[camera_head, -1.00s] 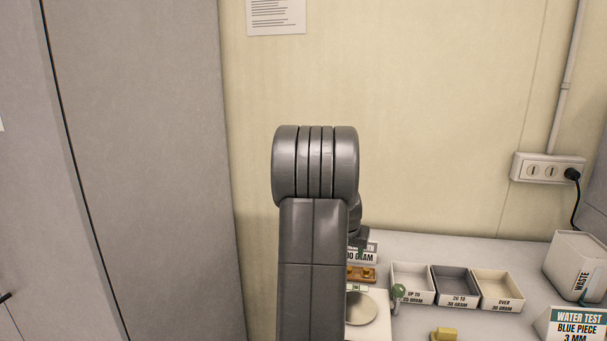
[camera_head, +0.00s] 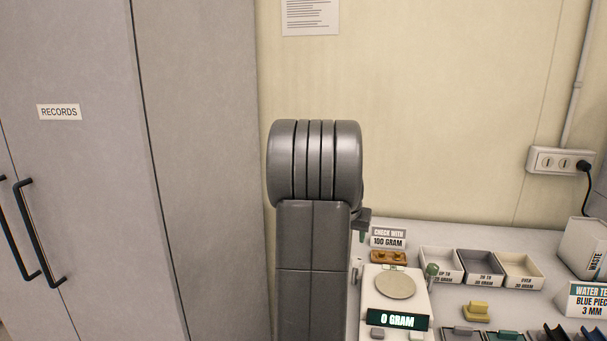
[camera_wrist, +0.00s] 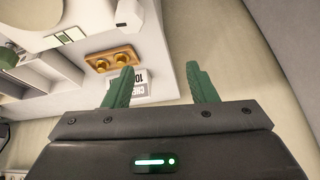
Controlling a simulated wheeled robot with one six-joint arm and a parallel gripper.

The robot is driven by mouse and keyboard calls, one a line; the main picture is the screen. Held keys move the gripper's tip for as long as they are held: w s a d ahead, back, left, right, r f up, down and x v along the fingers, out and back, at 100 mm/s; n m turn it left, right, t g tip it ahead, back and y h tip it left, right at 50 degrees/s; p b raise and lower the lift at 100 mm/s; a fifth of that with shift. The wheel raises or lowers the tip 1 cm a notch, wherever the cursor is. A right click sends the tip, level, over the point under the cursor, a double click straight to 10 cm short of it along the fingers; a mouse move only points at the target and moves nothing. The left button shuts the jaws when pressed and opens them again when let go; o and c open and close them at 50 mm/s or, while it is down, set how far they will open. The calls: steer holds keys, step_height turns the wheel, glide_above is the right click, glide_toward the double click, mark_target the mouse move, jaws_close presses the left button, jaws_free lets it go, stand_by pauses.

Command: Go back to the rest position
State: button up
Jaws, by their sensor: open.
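My gripper (camera_wrist: 160,88) shows in the wrist view with its two green fingers apart and nothing between them. It is over the back edge of the table, near the "check with 100 gram" sign (camera_wrist: 128,88) and a wooden block with brass weights (camera_wrist: 112,59). In the head view my arm rises in the middle and hides most of the gripper; only a small part shows at its right side, beside the sign (camera_head: 388,237).
A scale (camera_head: 396,285) reads 0 gram. Three sorting trays (camera_head: 480,267), a waste bin (camera_head: 583,247) and a water test sign (camera_head: 588,300) stand on the table (camera_head: 440,235). A records cabinet (camera_head: 70,190) is at the left, a wall behind.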

steer(key=shift+s+a+f, duration=0.3)
steer(key=shift+a+f, duration=0.15)
steer(key=shift+a, duration=0.1)
steer(key=shift+s+a+f, duration=0.3)
steer(key=shift+a+f, duration=0.1)
steer(key=shift+a, duration=0.1)
